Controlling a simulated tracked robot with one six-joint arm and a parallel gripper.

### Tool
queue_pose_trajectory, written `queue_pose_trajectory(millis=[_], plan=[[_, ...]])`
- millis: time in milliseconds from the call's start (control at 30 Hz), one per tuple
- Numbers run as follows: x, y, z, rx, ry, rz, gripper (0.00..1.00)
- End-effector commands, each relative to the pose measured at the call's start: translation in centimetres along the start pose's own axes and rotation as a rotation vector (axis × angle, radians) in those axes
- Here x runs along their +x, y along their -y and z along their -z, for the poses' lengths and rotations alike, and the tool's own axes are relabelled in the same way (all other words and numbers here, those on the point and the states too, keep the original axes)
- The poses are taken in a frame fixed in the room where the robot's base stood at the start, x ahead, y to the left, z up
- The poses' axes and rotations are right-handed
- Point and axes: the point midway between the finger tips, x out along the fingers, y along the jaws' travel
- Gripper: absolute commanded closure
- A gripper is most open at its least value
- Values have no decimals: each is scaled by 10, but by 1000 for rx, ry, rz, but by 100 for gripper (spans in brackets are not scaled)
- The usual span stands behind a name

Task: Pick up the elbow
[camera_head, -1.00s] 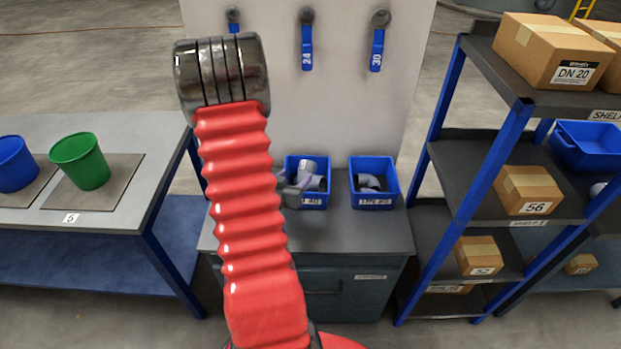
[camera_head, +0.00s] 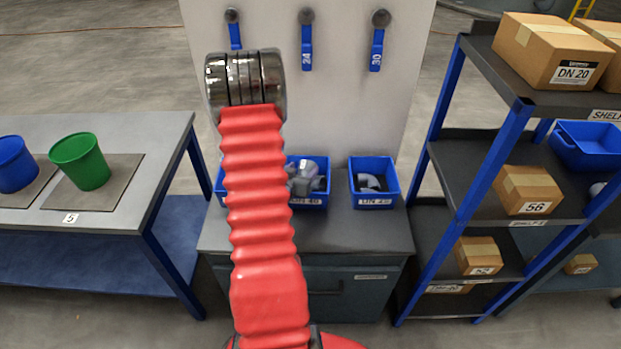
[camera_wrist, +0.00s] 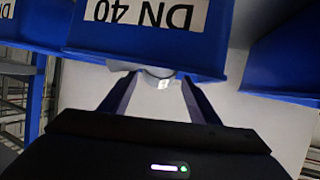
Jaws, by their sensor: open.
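Grey pipe elbows (camera_head: 304,179) lie jumbled in the blue bin (camera_head: 308,202) labelled DN 40, in the middle of the grey cabinet top. More grey fittings (camera_head: 370,183) lie in the blue bin (camera_head: 374,201) to its right. In the wrist view, my gripper (camera_wrist: 158,80) is open, its two dark fingers apart near the rim of the DN 40 bin (camera_wrist: 150,55), which appears upside down. A pale grey rounded piece (camera_wrist: 158,78) shows between the fingers at the rim; most of it is hidden. In the head view my red arm hides most of the gripper.
Another blue bin (camera_head: 219,184) is mostly behind my arm. A white panel with blue-handled valves (camera_head: 307,50) stands behind the bins. A shelf rack (camera_head: 450,130) with boxes is on the right. A table (camera_head: 120,215) with green (camera_head: 80,162) and blue buckets (camera_head: 14,165) is on the left.

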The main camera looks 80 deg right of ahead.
Motion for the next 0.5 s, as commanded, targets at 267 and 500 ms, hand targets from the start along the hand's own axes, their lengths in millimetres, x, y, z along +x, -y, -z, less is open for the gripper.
queue_pose_trajectory(millis=[267,500], plan=[[35,-1,-2,1,1,-1,44],[41,-1,-2,-1,1,-1,44]])
